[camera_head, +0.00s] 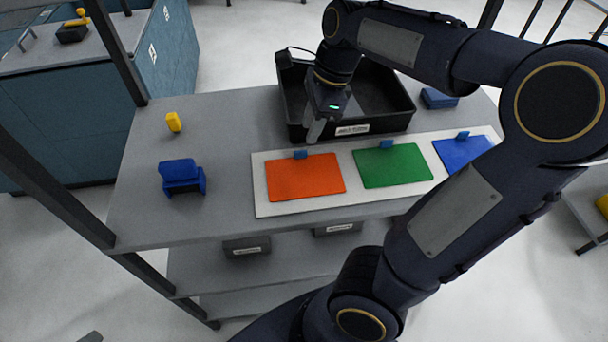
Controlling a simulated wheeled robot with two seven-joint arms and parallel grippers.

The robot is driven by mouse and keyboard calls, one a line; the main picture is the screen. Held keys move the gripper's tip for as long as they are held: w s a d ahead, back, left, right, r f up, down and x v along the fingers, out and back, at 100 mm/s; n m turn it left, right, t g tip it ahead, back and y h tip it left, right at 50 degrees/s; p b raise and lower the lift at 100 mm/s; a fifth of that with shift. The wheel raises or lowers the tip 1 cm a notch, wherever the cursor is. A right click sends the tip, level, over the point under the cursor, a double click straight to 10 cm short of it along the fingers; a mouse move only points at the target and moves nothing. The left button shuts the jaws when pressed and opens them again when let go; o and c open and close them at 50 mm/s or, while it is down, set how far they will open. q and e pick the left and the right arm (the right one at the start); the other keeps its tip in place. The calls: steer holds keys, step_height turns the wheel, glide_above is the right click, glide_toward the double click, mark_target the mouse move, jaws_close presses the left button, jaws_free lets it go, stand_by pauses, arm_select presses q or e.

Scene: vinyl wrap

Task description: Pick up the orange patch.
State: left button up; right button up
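The orange patch (305,178) lies flat on the left part of a white board (262,190) on the grey table. A small blue tab (300,154) sits at its top edge. My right gripper (315,132) hangs just above and behind the orange patch, in front of the black bin. It points down and does not touch the patch. Its fingers are seen from the side, so I cannot tell whether they are open or shut. My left gripper is not in view.
A green patch (392,165) and a blue patch (462,153) lie to the right on the board. The black bin (385,125) stands behind. A blue object (181,177) and a yellow one (173,122) stand at left. The table between them and the board is clear.

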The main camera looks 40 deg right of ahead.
mark_target(301, 151)
steer(key=shift+w+f, duration=0.25)
steer(key=shift+f, duration=0.3)
steer(key=shift+w+f, duration=0.25)
steer(key=shift+f, duration=0.25)
steer(key=b+x, duration=0.1)
steer(key=x, duration=0.4)
steer(key=shift+s+a+f, duration=0.1)
steer(key=shift+f, duration=0.1)
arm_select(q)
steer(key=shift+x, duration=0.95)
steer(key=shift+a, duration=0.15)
arm_select(e)
jaws_close()
